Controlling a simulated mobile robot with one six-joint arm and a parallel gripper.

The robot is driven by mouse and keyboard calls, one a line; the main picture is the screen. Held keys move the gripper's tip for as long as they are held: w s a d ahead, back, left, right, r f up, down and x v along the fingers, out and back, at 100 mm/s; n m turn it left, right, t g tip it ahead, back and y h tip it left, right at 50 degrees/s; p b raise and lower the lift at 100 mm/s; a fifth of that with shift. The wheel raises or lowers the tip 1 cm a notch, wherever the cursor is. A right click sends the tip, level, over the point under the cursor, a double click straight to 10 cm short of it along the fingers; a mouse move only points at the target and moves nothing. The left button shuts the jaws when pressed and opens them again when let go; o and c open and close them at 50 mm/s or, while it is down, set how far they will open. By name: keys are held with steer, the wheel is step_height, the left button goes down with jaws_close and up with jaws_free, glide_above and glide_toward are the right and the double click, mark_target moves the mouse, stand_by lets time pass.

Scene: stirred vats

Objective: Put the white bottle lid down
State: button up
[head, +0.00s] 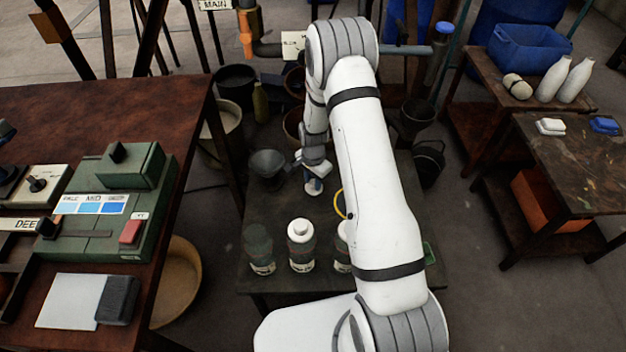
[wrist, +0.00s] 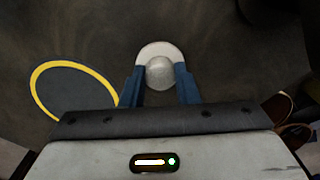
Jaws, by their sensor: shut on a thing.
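My gripper (head: 313,176) is shut on the white bottle lid (head: 314,188) over the low dark table (head: 222,268). In the wrist view, its blue fingers (wrist: 160,88) hold the lid's grey knob, and the lid's white rim (wrist: 158,47) shows beyond them. I cannot tell whether the lid touches the table. A dark bottle without a white lid (head: 258,250) stands at the table's front. Beside it stands a bottle with a white lid (head: 301,246). A third white-topped bottle (head: 342,247) is partly hidden by my arm.
A yellow-rimmed dark disc (wrist: 72,94) lies left of the lid in the wrist view. A grey bowl (head: 268,167) stands left of my gripper. Bare tabletop lies between gripper and bottles. A brown bench with a green control box (head: 105,210) is at left.

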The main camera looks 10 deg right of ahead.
steer(key=o, duration=0.9)
steer(key=shift+o, duration=0.2)
steer(key=s+r+n+p, duration=0.1)
steer(key=s+r, duration=0.1)
steer(key=r, duration=0.9)
steer(key=s+r+n+p, duration=0.2)
steer(key=s+r, duration=0.1)
steer(key=r, duration=0.9)
steer(key=s+r+n+t, duration=0.1)
steer(key=s+r+n, duration=0.3)
steer(key=s+r, duration=0.3)
steer(key=s+r+n, duration=0.4)
steer(key=s+r, duration=0.2)
steer(key=s, duration=0.9)
steer(key=shift+s+d+r+t, duration=0.15)
steer(key=shift+r+t, duration=0.25)
steer(key=shift+r, duration=0.1)
